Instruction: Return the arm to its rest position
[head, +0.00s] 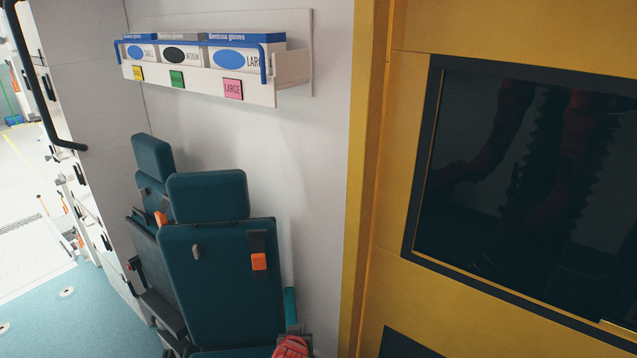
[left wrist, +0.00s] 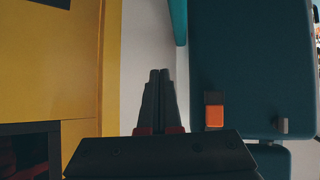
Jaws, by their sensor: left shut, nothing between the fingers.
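My left gripper (left wrist: 160,76) points into the left wrist view, its two dark fingers together with nothing between them. Behind the fingers is a strip of white wall (left wrist: 137,50). A dark teal seat back (left wrist: 245,65) with an orange buckle (left wrist: 214,116) is to the right, and a yellow panel (left wrist: 50,70) is to the left. My right gripper does not show.
In the head view, teal folding seats (head: 222,285) stand against the white wall. A glove box rack (head: 200,78) hangs above them. A yellow door (head: 405,200) with a dark window (head: 530,180) is at the right. Open teal floor (head: 75,320) lies at the lower left.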

